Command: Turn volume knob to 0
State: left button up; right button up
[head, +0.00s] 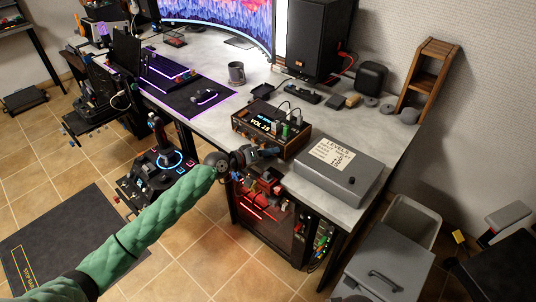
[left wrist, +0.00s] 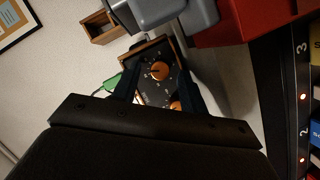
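The wood-sided audio box (head: 246,121) sits near the front edge of the desk, with cables plugged in on top. Its lit display shows "VOL" and a number, perhaps 13, too small to be sure. My left gripper (head: 274,151) is just in front of the box, and its knobs are hidden in the head view. In the left wrist view, the dark panel shows an orange knob (left wrist: 160,71) and a second orange knob (left wrist: 176,106) partly cut off by the gripper. My left gripper (left wrist: 160,78) is open, its fingers on either side of the panel's knobs; contact cannot be told. My right gripper is out of view.
A grey box with a "LEVELS" note (head: 331,155) stands right of the audio box. A mug (head: 236,72), a speaker (head: 325,40) and a keyboard (head: 165,68) stand farther back. A joystick (head: 160,140) is left of my arm. Below the desk is a red-lit computer case (head: 265,215).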

pick_arm(q)
jog(key=b+v, duration=0.2)
jog(key=v, duration=0.5)
jog(key=shift+s+a, duration=0.2)
jog(key=shift+a, duration=0.1)
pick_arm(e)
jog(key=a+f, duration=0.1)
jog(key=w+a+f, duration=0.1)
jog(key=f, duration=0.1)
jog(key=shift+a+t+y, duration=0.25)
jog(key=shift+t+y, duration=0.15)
pick_arm(q)
jog(key=shift+r, duration=0.1)
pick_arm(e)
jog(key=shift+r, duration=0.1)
